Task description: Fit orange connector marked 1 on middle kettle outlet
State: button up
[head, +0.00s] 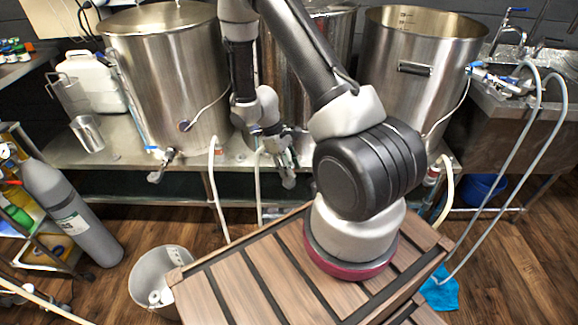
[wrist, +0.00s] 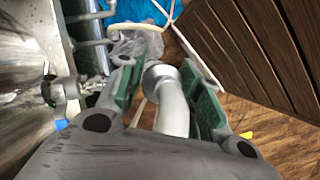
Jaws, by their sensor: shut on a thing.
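The middle kettle (head: 308,75) is steel and stands on the steel bench, largely hidden behind my arm. My gripper (head: 285,168) is in front of its lower part. In the wrist view my gripper (wrist: 168,95) is shut on a pale hose end (wrist: 172,112) with a grey collar, between green pads. No orange colour or mark 1 can be made out on it. In the wrist view a metal outlet valve (wrist: 66,88) with a blue handle juts from a kettle wall at left, apart from the hose end. The middle outlet is not clear in the head view.
The left kettle (head: 165,75) and right kettle (head: 415,75) flank the middle one. Pale hoses (head: 216,190) hang at the bench edge. A slatted wooden top (head: 275,270) lies in front, with a white bucket (head: 150,270) and grey gas cylinder (head: 70,215) at left.

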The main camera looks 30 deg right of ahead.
jog(key=shift+f, duration=0.85)
jog(key=o, duration=1.2)
jog(key=v, duration=1.2)
jog(key=s+r+m+t, duration=0.2)
jog(key=s+r, duration=0.5)
jog(key=r, duration=0.3)
jog(key=s+r+m+t+y, duration=0.1)
jog(key=s+r+m+t, duration=0.1)
jog(key=s+r, duration=0.5)
jog(key=s+a+r+m+t+y, duration=0.1)
jog(key=s+r+t, duration=0.3)
jog(key=r, duration=1.1)
jog(key=shift+s+m, duration=0.7)
jog(key=shift+s, duration=0.7)
